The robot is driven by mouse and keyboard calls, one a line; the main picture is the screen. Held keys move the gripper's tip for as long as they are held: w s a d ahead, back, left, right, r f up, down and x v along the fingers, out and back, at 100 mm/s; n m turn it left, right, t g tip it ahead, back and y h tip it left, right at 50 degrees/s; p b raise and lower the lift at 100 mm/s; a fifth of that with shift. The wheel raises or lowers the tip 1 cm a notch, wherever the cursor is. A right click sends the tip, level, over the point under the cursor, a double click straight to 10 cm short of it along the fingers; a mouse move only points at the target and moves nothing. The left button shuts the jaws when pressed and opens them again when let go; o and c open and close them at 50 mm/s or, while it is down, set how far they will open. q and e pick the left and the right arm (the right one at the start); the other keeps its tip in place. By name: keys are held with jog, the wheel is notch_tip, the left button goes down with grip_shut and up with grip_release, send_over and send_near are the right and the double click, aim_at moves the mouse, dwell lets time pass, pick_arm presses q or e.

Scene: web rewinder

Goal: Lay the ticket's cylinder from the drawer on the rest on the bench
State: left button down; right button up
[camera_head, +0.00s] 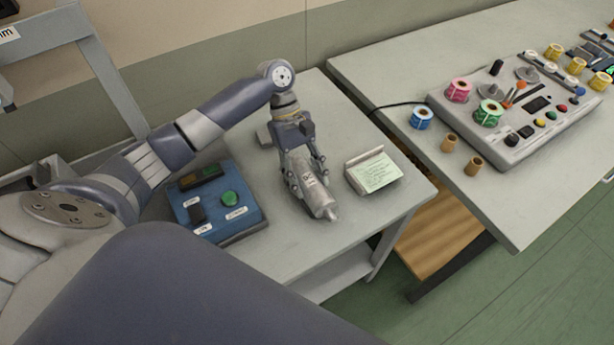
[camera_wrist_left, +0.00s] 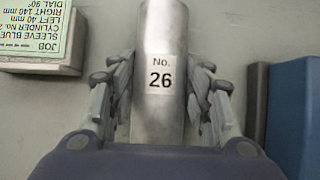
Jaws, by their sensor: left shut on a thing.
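My left gripper (camera_head: 307,180) is shut around a silver metal cylinder (camera_head: 322,204) over the small grey bench (camera_head: 285,250). In the left wrist view the fingers lie on both sides of the cylinder (camera_wrist_left: 160,115), which bears a white label "No. 26". In the head view the cylinder's narrow end points toward the bench's front edge. I cannot tell whether it touches anything below. The job ticket (camera_head: 374,172) stands on a pale holder right of the gripper; its cylinder number is cut off in the wrist view. I cannot make out the rest or the drawer. My right gripper is out of view.
A blue control box (camera_head: 238,222) with a green button stands left of the gripper. To the right, a longer table (camera_head: 410,75) holds a grey machine (camera_head: 520,130), coloured label rolls and two brown cores (camera_head: 474,166). A gap separates the two tables.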

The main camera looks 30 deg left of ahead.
pick_arm(q)
jog(key=c, duration=0.7)
grip_release()
jog(key=shift+r, duration=0.1)
jog(key=shift+c, duration=0.2)
jog(key=v, duration=1.2)
jog(key=shift+d, duration=0.1)
